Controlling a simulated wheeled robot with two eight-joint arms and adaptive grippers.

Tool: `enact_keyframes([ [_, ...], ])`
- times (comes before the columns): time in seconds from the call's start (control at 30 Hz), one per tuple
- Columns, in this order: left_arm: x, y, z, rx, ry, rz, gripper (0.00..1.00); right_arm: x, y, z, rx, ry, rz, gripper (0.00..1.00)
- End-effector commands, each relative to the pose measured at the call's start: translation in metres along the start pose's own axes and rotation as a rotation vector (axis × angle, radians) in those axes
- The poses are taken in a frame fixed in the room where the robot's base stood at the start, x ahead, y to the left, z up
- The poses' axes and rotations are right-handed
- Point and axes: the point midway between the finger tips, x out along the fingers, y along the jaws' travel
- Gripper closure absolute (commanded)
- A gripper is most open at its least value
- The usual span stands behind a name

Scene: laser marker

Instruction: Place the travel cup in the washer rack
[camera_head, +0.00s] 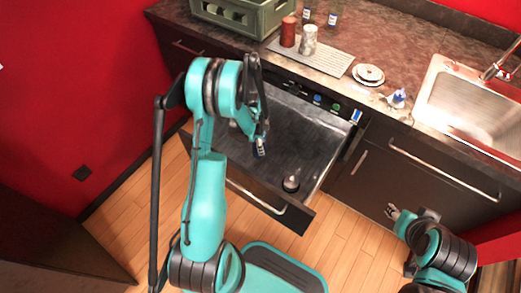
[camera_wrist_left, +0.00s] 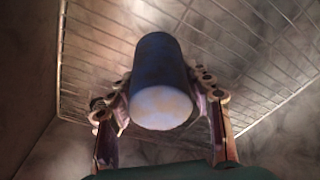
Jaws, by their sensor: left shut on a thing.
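My left gripper (camera_head: 260,137) is shut on a dark blue cylinder with a pale end, which I take to be the travel cup (camera_head: 259,149). In the left wrist view the cup (camera_wrist_left: 162,75) sits between the two fingers (camera_wrist_left: 162,105), its pale end toward the camera. The washer rack (camera_head: 315,140) is pulled out below the counter, and the cup is over it. Wire mesh of the rack (camera_wrist_left: 90,70) shows behind the cup; the height of the gap is unclear. My right gripper (camera_head: 393,212) is low in front of the cabinet, its fingers too small to read.
On the counter are a green crate (camera_head: 265,20), a red cup (camera_head: 288,32), a patterned grey cup (camera_head: 308,40), stacked white plates (camera_head: 368,74) and a sink (camera_head: 470,105). The rack's middle looks clear.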

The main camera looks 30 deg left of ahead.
Motion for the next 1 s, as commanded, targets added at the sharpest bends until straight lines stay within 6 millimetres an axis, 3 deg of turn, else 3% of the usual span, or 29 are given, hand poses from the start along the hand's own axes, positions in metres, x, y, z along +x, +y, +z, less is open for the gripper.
enact_keyframes([
  [0.2, 0.035, 0.0, 0.004, 0.0, 0.0, 0.0, 0.82, 0.017, 0.0, 0.012, 0.0, 0.0, 0.0, 0.6],
  [0.57, 0.036, 0.0, 0.004, -0.001, 0.0, 0.0, 0.82, 0.015, 0.0, 0.011, 0.0, 0.0, 0.0, 0.6],
  [0.6, 0.037, 0.0, 0.004, -0.001, 0.0, 0.0, 0.47, 0.015, 0.0, 0.011, 0.0, 0.0, 0.0, 0.6],
  [0.67, 0.037, 0.0, 0.004, -0.001, 0.0, 0.0, 0.31, 0.015, 0.0, 0.011, 0.0, 0.0, 0.0, 0.6],
  [1.0, 0.036, 0.0, 0.004, -0.001, 0.0, 0.0, 0.29, 0.015, 0.0, 0.011, 0.0, 0.0, 0.0, 0.6],
])
